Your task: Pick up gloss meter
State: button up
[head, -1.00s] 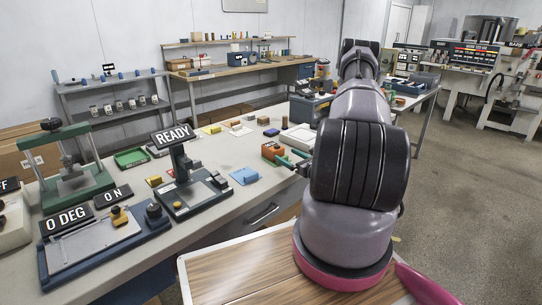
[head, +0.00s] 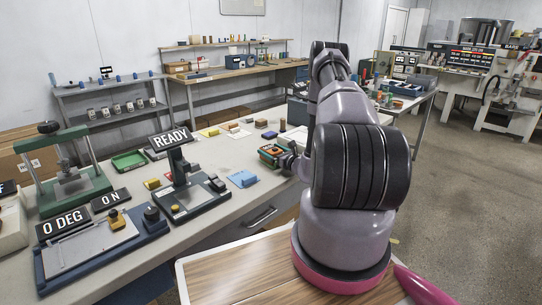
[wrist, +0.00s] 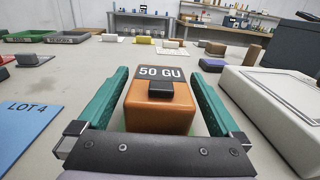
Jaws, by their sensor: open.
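The gloss meter is an orange box with a dark top and a "50 GU" label; in the wrist view the gloss meter (wrist: 160,108) stands on the bench between my gripper's fingers. In the head view the gloss meter (head: 271,154) sits on the bench just left of my arm. My gripper (wrist: 160,100) is open, with one green finger on each side of the meter. A gap shows on the right side; contact on the left cannot be told. In the head view my gripper (head: 277,155) is small and partly hidden by my wrist.
A blue "LOT 4" sheet (wrist: 28,132) lies to the left, and a pale flat device (wrist: 280,105) stands close on the right. A stand marked "READY" (head: 183,178) is left along the bench.

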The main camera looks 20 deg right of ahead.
jog(key=shift+c, duration=0.3)
grip_shut()
